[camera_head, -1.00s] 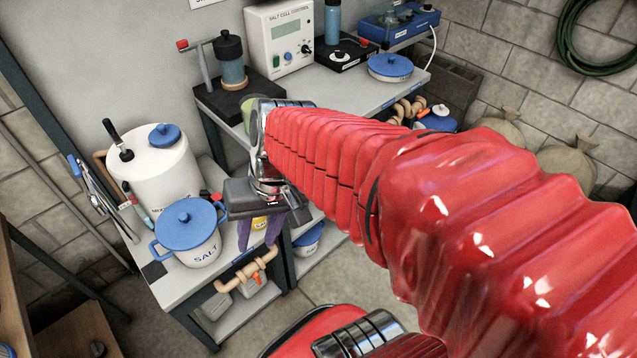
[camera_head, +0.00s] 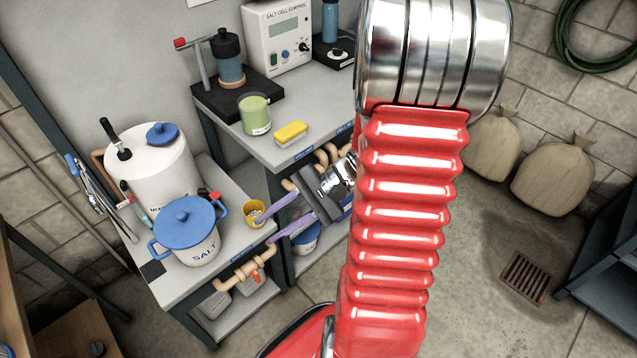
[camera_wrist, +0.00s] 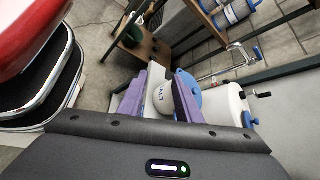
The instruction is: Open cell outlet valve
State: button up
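In the head view, a tan pipe (camera_head: 243,270) with an orange valve handle (camera_head: 256,276) runs below the front edge of the lower bench. More tan pipe (camera_head: 327,154) shows under the taller bench, partly hidden by my arm and gripper. I cannot tell which pipe is the cell outlet. My gripper (camera_head: 268,222) has two purple fingers spread apart with nothing between them. It points left, right of the small yellow cup and above the orange handle in the picture. In the wrist view, my open gripper (camera_wrist: 163,82) faces the salt pot (camera_wrist: 161,98); no valve shows clearly there.
The lower bench (camera_head: 167,288) carries the blue-lidded salt pot (camera_head: 194,243), a white container (camera_head: 160,180) and a yellow cup (camera_head: 254,213). The taller bench holds a green cup (camera_head: 254,116), a yellow sponge (camera_head: 291,132) and the control box (camera_head: 281,38). Sacks (camera_head: 553,178) stand at right.

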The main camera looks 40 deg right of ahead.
jog(key=s+d+f+m+t+h, duration=0.1)
jog(key=d+f+m+t+h, duration=0.2)
jog(key=d, duration=0.5)
jog(key=s+d+f+m+t+h, duration=0.2)
jog(key=d+f+m+t+h, duration=0.2)
jog(key=d+f+m+t, duration=0.2)
jog(key=s+d+f+m+t+h, duration=0.1)
jog(key=d+f+m+t+h, duration=0.2)
jog(key=d+f+m, duration=0.3)
jog(key=d+m+t, duration=0.1)
jog(key=d+m, duration=0.2)
jog(key=d, duration=0.1)
jog(key=shift+s+t+h, duration=0.3)
jog(key=shift+s, duration=0.1)
jog(key=shift+w, duration=0.1)
jog(key=w, duration=1.3)
jog(key=shift+w+a, duration=0.2)
jog(key=shift+w, duration=0.15)
jog(key=shift+c, duration=0.3)
grip_shut()
